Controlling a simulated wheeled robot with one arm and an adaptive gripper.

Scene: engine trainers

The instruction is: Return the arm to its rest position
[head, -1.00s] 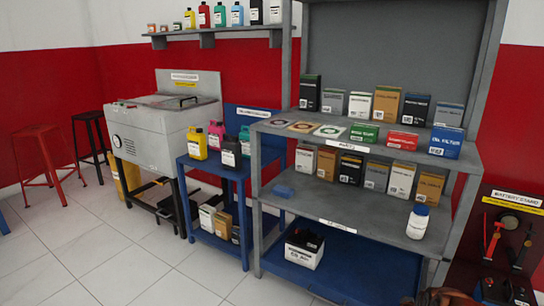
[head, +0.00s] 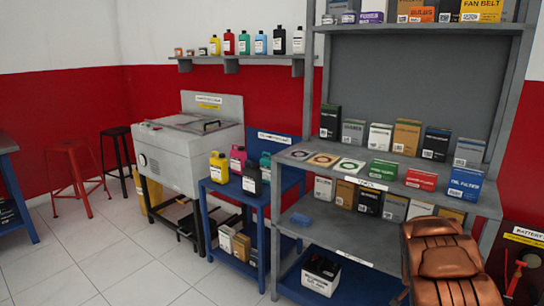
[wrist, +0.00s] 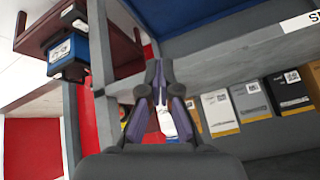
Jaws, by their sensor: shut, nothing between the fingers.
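My gripper (wrist: 158,68) shows in the wrist view, its two dark fingers close together at the tips with nothing held. A white object (wrist: 166,121) shows beyond the gap between the finger links. Behind the gripper, grey shelving and a row of boxes (wrist: 250,98) appear at a tilted angle. The gripper itself is not visible in the head view.
A grey shelf unit (head: 345,231) holds several boxes. A blue cart (head: 238,200) with bottles and a grey parts washer (head: 178,155) stand left of it. Stools (head: 74,180) stand at the far left. The tiled floor (head: 130,265) at front left is clear.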

